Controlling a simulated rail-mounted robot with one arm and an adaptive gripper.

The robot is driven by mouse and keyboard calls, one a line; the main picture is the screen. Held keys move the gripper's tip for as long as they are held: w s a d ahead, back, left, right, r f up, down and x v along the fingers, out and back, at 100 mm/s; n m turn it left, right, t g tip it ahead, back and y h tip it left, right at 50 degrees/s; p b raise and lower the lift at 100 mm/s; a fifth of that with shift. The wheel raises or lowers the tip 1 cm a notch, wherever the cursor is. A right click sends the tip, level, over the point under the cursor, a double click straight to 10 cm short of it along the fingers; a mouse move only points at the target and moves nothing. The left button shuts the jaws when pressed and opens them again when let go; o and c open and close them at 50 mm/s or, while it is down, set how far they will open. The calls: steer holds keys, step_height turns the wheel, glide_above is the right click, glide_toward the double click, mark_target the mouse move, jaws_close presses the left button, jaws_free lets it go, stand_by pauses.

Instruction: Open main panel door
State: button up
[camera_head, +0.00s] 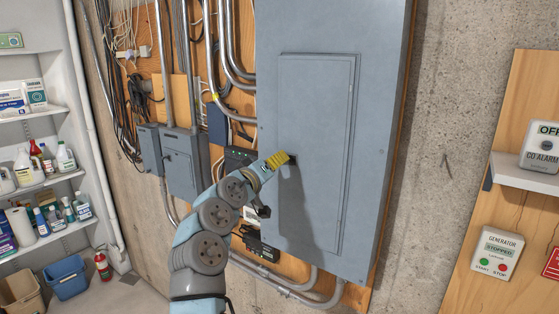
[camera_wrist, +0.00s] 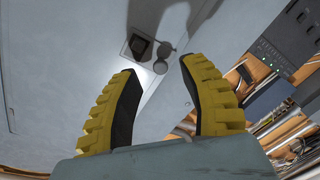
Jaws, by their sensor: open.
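The main panel door (camera_head: 325,120) is a grey-blue rectangle set in the larger grey panel box (camera_head: 385,50), and it looks shut. My gripper (camera_head: 288,159) is at the door's left edge, about mid-height. In the wrist view its two yellow ribbed fingers with dark inner pads stand apart, with nothing between them (camera_wrist: 160,68). A small dark square latch (camera_wrist: 139,47) shows just beyond the fingertips, with a round shape beside it that may be shadow. In the head view the latch is mostly hidden by my gripper. I cannot tell whether the fingers touch the door.
Conduits (camera_head: 226,45), cables and smaller grey boxes (camera_head: 185,160) crowd the wall left of the panel. A generator control box (camera_head: 496,253) and a CO alarm (camera_head: 541,146) on a small shelf are at the right. Bare concrete (camera_head: 455,120) lies between them and the panel.

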steer(key=shift+x, duration=1.3)
jaws_close()
